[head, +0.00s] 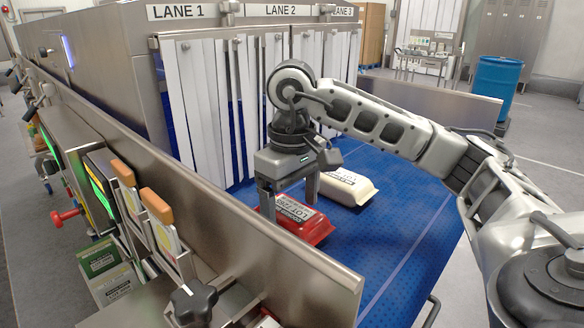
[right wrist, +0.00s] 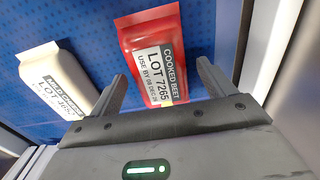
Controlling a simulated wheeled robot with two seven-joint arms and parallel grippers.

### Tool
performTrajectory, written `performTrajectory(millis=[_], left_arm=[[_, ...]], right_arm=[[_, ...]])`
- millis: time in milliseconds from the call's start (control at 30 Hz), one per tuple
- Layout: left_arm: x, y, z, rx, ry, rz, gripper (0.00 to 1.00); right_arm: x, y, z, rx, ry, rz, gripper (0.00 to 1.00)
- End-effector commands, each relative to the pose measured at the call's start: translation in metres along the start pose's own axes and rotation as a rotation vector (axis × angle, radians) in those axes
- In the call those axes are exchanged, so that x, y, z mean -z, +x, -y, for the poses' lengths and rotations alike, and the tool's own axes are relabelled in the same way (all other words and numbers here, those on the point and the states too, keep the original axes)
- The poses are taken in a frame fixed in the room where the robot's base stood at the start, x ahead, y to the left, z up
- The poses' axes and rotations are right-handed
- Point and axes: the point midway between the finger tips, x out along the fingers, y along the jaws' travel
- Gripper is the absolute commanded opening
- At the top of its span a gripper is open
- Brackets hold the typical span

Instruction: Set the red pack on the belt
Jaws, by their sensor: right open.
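The red pack (head: 290,222), labelled COOKED BEET LOT 7265, lies flat on the blue belt (head: 385,200), close to the near steel side rail. In the right wrist view the red pack (right wrist: 152,55) lies just beyond and between the spread fingers. My right gripper (head: 288,200) points down over the red pack, open, with a finger to either side in the head view; I cannot tell whether they touch it. In the right wrist view my right gripper (right wrist: 165,85) holds nothing. My left gripper is not in view.
A cream pack (head: 347,186) lies on the belt behind the red one. White strip curtains (head: 222,105) hang at the tunnel mouth under the lane signs. The steel side rail (head: 210,190) stands close in front. The right part of the belt is clear.

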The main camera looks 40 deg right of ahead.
Motion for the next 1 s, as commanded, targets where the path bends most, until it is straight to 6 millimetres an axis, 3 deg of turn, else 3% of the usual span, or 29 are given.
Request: performTrajectory(millis=[100, 300, 400, 600, 1000], left_arm=[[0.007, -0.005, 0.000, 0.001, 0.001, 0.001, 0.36], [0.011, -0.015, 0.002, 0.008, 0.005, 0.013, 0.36], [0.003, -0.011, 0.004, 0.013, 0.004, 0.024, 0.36], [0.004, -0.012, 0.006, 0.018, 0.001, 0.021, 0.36], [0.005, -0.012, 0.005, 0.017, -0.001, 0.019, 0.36]], right_arm=[[0.001, -0.034, -0.001, -0.001, 0.002, -0.007, 0.82], [0.001, -0.081, -0.001, -0.002, 0.002, -0.005, 0.82], [0.001, -0.086, 0.000, -0.002, 0.000, -0.004, 0.82], [0.000, -0.097, 0.000, -0.001, 0.001, -0.001, 0.82], [0.000, -0.098, 0.000, 0.000, 0.001, 0.001, 0.82]])
